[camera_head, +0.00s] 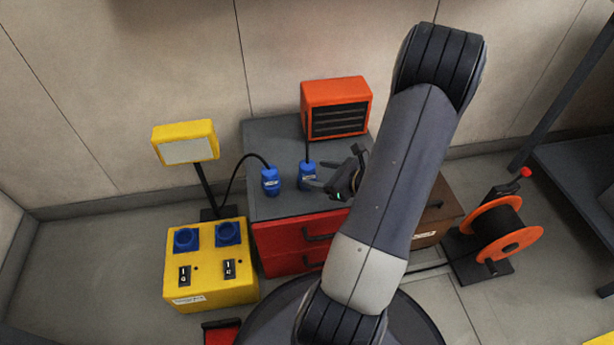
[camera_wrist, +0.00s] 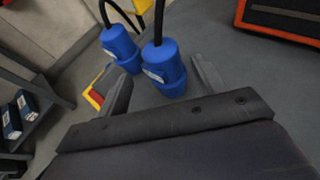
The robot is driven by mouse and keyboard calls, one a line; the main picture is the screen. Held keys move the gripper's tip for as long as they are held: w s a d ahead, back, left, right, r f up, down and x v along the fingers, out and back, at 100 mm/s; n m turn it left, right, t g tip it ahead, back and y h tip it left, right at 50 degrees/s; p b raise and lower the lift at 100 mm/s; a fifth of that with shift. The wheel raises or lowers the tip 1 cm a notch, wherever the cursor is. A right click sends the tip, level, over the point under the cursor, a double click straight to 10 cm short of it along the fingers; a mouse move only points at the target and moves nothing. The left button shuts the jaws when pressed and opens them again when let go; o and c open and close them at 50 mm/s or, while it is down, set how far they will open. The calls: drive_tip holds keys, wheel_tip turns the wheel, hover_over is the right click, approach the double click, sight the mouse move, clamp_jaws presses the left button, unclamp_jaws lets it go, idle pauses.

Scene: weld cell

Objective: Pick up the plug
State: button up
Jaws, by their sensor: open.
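Two blue plugs stand on the grey top of a red drawer cabinet (camera_head: 270,135). The right plug (camera_head: 307,176) has a dark cable running up towards the orange heater. The left plug (camera_head: 270,182) has a black cable curving towards the yellow lamp. My gripper (camera_head: 318,187) is open and empty, just right of the right plug. In the wrist view the nearer plug (camera_wrist: 164,70) shows between the two fingers of my gripper (camera_wrist: 163,84), with no clear contact. The farther plug (camera_wrist: 120,47) is behind the left finger.
The orange heater (camera_head: 337,118) stands at the back of the cabinet. A yellow socket box (camera_head: 212,285) with two blue sockets and a yellow lamp (camera_head: 187,143) are on the left. An orange cable reel (camera_head: 505,235) is at right. The cabinet top around the plugs is mostly clear.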

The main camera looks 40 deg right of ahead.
sight(314, 170)
drive_tip(key=b+x, duration=0.1)
drive_tip(key=x, duration=0.1)
drive_tip(key=b+x, duration=0.1)
drive_tip(key=x, duration=0.2)
drive_tip(key=shift+w+d+r, duration=0.1)
drive_tip(key=shift+d+r, duration=0.1)
drive_tip(key=shift+d, duration=0.05)
drive_tip(key=c, duration=1.2)
